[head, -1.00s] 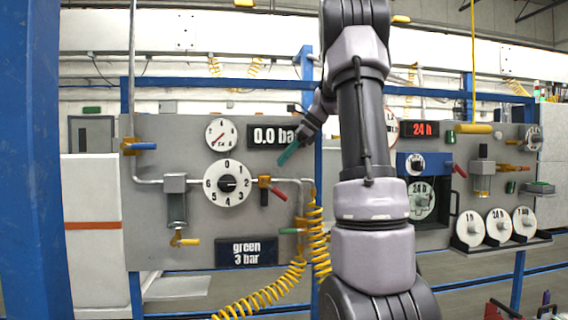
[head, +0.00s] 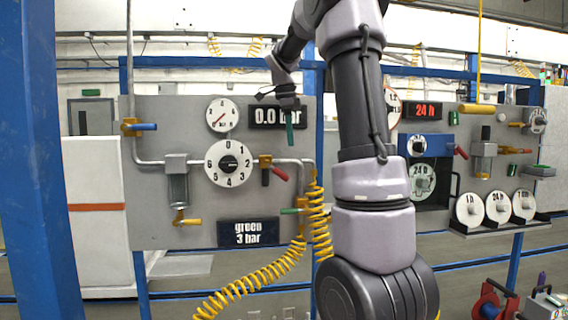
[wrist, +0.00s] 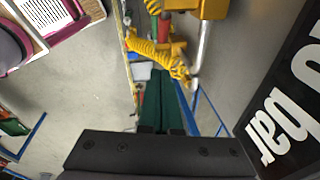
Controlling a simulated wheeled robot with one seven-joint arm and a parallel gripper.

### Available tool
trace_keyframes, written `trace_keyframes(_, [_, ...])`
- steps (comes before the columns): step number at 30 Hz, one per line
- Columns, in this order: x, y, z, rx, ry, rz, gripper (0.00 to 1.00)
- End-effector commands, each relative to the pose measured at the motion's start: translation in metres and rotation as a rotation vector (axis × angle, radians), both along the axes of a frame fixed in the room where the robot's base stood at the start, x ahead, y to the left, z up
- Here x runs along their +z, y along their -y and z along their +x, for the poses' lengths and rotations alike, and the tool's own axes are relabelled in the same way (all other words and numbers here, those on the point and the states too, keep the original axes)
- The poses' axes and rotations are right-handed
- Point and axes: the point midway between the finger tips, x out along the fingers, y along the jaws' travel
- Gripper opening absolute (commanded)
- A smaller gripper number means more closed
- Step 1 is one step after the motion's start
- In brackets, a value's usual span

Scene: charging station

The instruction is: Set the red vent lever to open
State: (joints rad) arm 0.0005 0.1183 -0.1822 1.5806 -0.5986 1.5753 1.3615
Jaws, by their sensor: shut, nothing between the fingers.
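The red vent lever (head: 280,173) sticks out from a small yellow valve (head: 265,161) to the right of the numbered dial. It slopes down to the right. In the wrist view a red handle (wrist: 164,28) shows beside a yellow valve body (wrist: 213,8) at the top; it is probably this lever. My gripper (head: 289,146) hangs above the lever, fingers pointing down, in front of the panel. Its green fingers are together and empty, and they also show in the wrist view (wrist: 162,85). A gap shows between fingertips and lever in the head view.
The pressure display (head: 283,117) reads 0.0 bar, partly behind my fingers. A yellow coiled hose (head: 319,220) and a green lever (head: 290,211) sit below the red lever. A target sign (head: 247,233) reads green 3 bar. Another red lever (head: 461,152) is at the right.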

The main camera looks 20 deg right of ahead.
Motion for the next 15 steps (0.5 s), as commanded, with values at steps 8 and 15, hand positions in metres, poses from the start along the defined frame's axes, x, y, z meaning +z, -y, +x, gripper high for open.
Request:
trace_keyframes(8, [-0.057, 0.004, 0.007, 0.004, -0.003, 0.001, 0.0])
trace_keyframes(15, [-0.077, -0.01, 0.017, 0.002, -0.001, 0.001, 0.0])
